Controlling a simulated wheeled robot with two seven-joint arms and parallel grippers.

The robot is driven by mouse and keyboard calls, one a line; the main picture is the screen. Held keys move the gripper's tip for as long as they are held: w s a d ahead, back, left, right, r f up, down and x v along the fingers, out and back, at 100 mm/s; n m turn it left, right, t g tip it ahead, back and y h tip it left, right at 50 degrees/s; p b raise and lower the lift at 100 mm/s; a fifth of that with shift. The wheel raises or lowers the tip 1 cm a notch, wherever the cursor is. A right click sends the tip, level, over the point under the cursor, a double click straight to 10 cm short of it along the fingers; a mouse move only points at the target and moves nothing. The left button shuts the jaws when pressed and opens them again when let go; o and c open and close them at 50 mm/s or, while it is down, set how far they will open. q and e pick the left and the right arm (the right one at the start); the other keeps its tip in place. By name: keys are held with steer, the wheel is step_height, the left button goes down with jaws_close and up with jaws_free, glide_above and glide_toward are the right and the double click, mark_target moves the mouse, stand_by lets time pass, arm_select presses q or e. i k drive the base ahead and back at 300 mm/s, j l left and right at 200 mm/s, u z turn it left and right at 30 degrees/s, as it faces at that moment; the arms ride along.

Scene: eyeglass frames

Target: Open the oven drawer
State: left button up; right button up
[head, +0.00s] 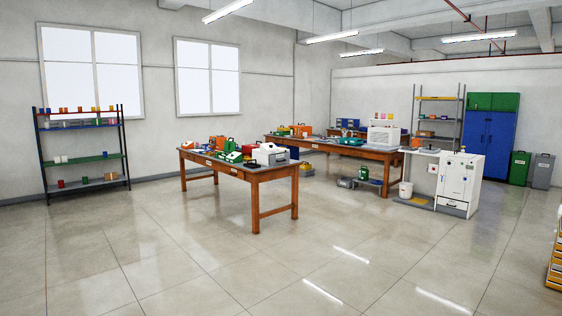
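A white upright cabinet (460,178), which looks like the oven, stands on the floor at the right of the head view. It has a front door and a low panel with a small dark handle (453,204), which looks like a closed drawer. It is far off, so fine detail is too small to tell. Another white box-shaped appliance (383,138) stands on the far wooden table. Neither of my grippers is in view.
A wooden workbench (248,173) with tools stands mid-room, and a longer table (335,149) is behind it. A white bucket (406,190) stands left of the cabinet. Yellow drawers (555,255) are at the right edge. The foreground floor (300,270) is clear.

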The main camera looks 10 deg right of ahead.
mark_target(277, 158)
steer(key=i+z, duration=0.35)
steer(key=i, duration=5.6)
